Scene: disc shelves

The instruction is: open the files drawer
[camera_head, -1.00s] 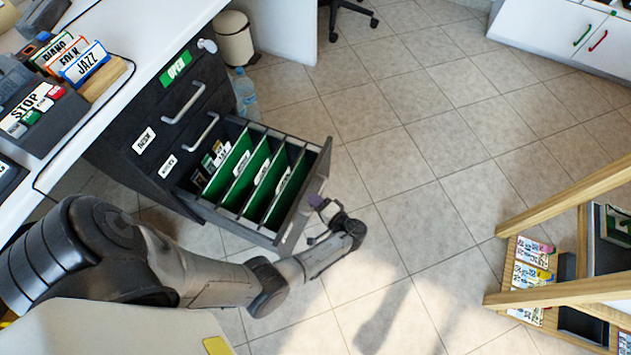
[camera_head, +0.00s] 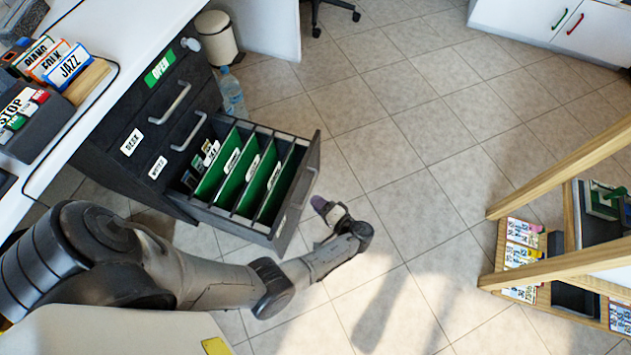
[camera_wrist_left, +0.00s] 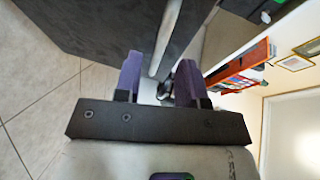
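The files drawer (camera_head: 262,229) is the lowest visible drawer of the dark cabinet. It stands pulled well out, with green dividers (camera_head: 259,182) and several files inside. My right gripper is not in view.
Two shut drawers with bar handles (camera_head: 171,103) sit above the open one. A white desk (camera_head: 120,50) is at left, with a bottle (camera_head: 231,93) and bin (camera_head: 216,38) behind the cabinet. A wooden shelf (camera_head: 560,173) stands at right. Tiled floor between is clear.

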